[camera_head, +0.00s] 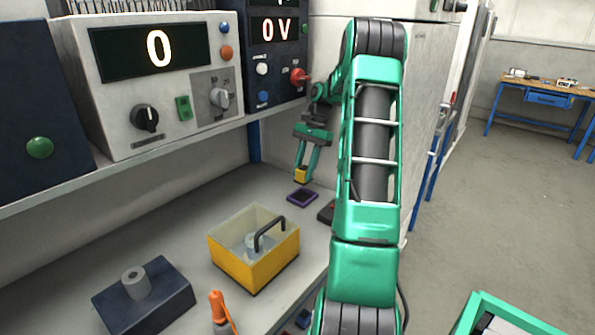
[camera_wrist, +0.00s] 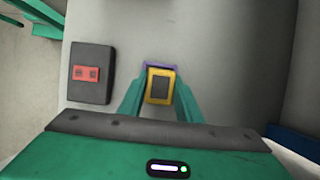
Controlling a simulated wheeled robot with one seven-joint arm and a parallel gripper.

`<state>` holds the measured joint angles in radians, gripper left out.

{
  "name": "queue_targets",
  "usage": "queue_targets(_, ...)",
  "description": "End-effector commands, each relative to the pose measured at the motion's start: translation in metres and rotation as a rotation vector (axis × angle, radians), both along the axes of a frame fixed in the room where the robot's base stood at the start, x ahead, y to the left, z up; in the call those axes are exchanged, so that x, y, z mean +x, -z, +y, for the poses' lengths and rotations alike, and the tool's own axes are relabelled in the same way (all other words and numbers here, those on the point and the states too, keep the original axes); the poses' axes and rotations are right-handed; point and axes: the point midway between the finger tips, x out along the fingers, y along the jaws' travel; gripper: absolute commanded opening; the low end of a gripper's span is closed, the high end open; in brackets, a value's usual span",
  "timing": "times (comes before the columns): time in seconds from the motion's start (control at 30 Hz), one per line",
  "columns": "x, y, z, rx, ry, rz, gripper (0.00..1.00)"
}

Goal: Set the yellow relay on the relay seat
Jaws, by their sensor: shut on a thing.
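The yellow relay (camera_head: 301,175) is a small yellow block held at the tips of my gripper (camera_head: 306,168). In the wrist view the relay (camera_wrist: 160,86) shows a dark grey middle and a yellow edge, between the two green fingers of my gripper (camera_wrist: 160,92). A flat dark square with a purple rim, which looks like the relay seat (camera_head: 302,196), lies on the bench just below the relay in the head view. In the wrist view only a strip of its purple rim (camera_wrist: 160,65) shows behind the relay, which hides the rest. The relay appears held above the seat.
A dark block with a red part (camera_wrist: 87,74) lies left of the seat in the wrist view. A yellow box with a clear upper part and black handle (camera_head: 253,250) stands nearer on the bench (camera_head: 190,220). A shelf with instrument panels (camera_head: 160,80) overhangs the bench.

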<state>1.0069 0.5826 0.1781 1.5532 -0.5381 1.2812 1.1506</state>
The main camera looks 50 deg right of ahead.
Motion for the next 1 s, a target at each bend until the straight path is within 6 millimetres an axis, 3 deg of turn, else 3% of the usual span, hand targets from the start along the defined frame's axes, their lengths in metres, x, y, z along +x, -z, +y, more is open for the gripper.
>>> queue_targets(0.27,0.002,0.006,0.005,0.001,-0.005,0.001,0.07)
queue_targets(1.0,0.000,0.055,0.000,0.001,0.002,0.001,0.07)
